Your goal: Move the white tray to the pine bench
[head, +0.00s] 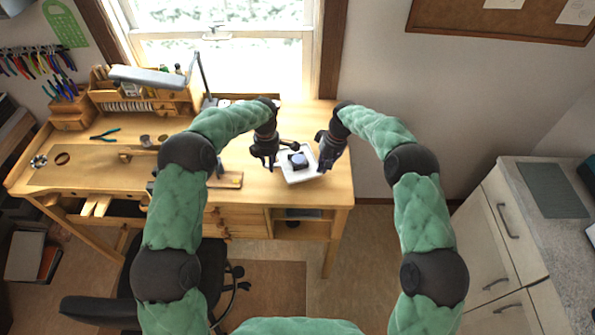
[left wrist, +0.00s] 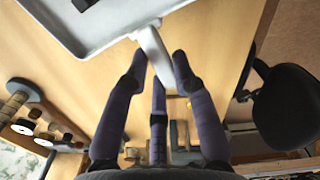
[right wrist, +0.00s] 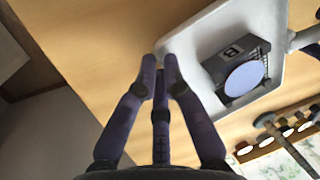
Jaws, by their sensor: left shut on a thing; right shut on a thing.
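The white tray (head: 301,177) is at the right part of the pine bench (head: 325,196) in the head view, between my two grippers. It holds a dark box with a round blue-purple top (head: 299,160). My left gripper (head: 270,166) is shut on the tray's left side; in the left wrist view its fingers (left wrist: 160,70) close on a white handle (left wrist: 153,50) of the tray. My right gripper (head: 324,167) is shut on the tray's right side; in the right wrist view its fingers (right wrist: 160,68) meet at the tray edge (right wrist: 185,55). I cannot tell whether the tray touches the bench top.
A small wooden organizer with a lamp (head: 150,77) stands at the bench's back left. Pliers (head: 105,134) and small tools lie on the left part. A black chair (head: 100,310) is in front. A grey-topped cabinet (head: 530,220) stands at the right, with floor between.

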